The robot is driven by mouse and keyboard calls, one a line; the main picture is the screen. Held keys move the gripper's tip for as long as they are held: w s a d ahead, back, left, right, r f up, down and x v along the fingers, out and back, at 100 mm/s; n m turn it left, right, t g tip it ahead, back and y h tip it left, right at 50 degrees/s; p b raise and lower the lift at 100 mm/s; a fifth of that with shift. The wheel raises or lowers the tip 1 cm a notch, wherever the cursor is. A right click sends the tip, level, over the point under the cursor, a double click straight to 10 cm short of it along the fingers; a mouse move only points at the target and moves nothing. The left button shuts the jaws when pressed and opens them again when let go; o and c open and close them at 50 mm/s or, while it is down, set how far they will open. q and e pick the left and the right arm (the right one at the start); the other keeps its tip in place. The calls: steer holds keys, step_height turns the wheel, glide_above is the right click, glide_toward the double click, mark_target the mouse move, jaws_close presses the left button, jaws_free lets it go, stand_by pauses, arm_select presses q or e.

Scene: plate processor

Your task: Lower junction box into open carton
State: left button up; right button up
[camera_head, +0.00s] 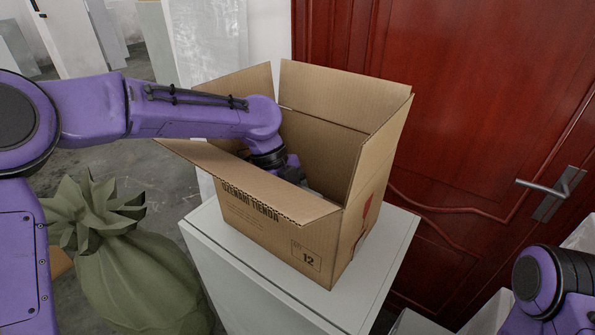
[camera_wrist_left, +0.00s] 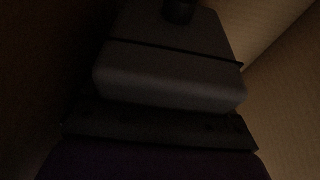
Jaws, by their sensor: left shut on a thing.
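The open carton (camera_head: 275,215) is brown cardboard, with its flaps spread, and stands upright on a white stand. My left arm reaches over its left flap, and my left gripper (camera_head: 292,172) is down inside it. The junction box (camera_wrist_left: 170,75) is a grey rounded block with a dark seam and a dark round part on top, seen in the dim left wrist view. My left gripper is shut on it, between the carton's walls. The front flap and wall hide most of the box and the fingertips in the head view. Whether the box touches the carton floor cannot be told.
The white stand (camera_head: 375,275) has a narrow bare rim around the carton. A green tied sack (camera_head: 135,270) sits on the floor at left. A red door (camera_head: 470,120) with a metal handle (camera_head: 552,190) is close behind at right. My right arm shows at lower right.

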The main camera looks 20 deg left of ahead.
arm_select(q)
steer(key=shift+f+b, duration=0.55)
steer(key=shift+f, duration=0.6)
stand_by(0.4)
steer(key=o, duration=1.7)
steer(key=shift+o, duration=0.2)
